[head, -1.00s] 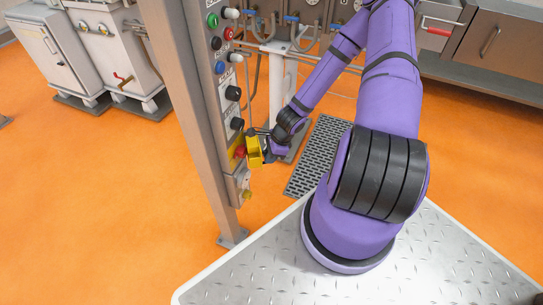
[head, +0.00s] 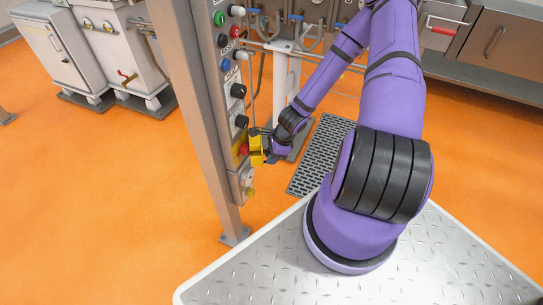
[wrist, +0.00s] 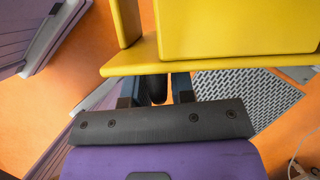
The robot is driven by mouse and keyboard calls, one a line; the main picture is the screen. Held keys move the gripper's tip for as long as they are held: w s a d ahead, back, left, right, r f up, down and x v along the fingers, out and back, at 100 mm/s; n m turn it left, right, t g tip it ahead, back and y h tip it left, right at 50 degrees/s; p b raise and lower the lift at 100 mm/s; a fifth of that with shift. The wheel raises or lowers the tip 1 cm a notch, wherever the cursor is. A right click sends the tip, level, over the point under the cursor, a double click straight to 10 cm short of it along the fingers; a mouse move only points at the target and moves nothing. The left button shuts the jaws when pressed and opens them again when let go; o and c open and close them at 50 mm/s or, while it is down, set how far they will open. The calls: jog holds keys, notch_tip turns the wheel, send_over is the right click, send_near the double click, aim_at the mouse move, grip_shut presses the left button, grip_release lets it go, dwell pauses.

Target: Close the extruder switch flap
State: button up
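The yellow extruder switch flap (head: 257,151) stands out open from the lower part of the control panel, beside a red button (head: 243,150) on a yellow plate. In the wrist view the yellow flap (wrist: 235,28) fills the top right, with its edge across the picture. My gripper (head: 269,156) is at the flap's outer side, right of the panel. In the wrist view its two dark fingers (wrist: 156,90) are apart, and their tips are hidden behind the yellow edge. I cannot tell whether they touch the flap.
The grey panel post (head: 205,120) carries several buttons and knobs above the flap. A floor grate (head: 320,155) lies behind my arm.

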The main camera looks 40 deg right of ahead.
jog(key=shift+r, duration=0.1)
jog(key=v, duration=1)
jog(key=shift+d+r, duration=0.25)
